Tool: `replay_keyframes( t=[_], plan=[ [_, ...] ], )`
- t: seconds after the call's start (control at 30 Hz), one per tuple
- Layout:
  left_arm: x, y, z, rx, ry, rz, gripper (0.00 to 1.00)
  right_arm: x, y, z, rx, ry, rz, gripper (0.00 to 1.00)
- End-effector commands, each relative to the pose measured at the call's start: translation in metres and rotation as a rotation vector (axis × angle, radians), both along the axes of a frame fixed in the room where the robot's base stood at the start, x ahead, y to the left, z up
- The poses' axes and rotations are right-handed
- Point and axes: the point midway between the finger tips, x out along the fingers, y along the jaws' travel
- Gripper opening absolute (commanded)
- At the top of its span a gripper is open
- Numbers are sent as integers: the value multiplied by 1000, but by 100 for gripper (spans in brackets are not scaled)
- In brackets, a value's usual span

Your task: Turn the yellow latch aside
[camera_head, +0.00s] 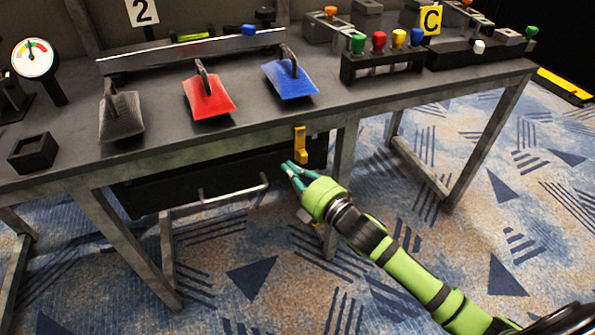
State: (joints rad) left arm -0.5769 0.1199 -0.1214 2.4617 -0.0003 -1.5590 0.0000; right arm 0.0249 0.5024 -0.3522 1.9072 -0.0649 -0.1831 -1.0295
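The yellow latch (300,146) is upright on the front edge of the table, above the right end of a black drawer (225,172). It overlaps the drawer's upper right corner. My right gripper (287,166), with teal fingers and a green arm, comes in from the lower right. Its fingertips are just below and left of the latch, in front of the drawer face. The fingers look close together with nothing between them. I cannot tell if they touch the latch. My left gripper is not in view.
The drawer has a pale bar handle (220,199). Grey, red and blue paddles (208,95) stand on the table (165,145). Coloured knobs (379,41) sit on a block at the right. A table leg (340,165) stands behind my gripper. The carpet (430,230) in front is clear.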

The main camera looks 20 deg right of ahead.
Motion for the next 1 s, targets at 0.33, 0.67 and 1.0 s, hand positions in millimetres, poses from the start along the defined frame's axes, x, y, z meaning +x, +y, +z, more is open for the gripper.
replay_keyframes(
  t=[0.33, 0.67, 1.0],
  plan=[
    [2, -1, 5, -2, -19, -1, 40, 0, -12, 0, 1, -1, 1, 0],
    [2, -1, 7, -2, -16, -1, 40, 0, -13, 1, -12, 0, 0, 0],
    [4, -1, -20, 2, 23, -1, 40, 0, -17, 0, -66, -2, 0, 0]
  ],
)
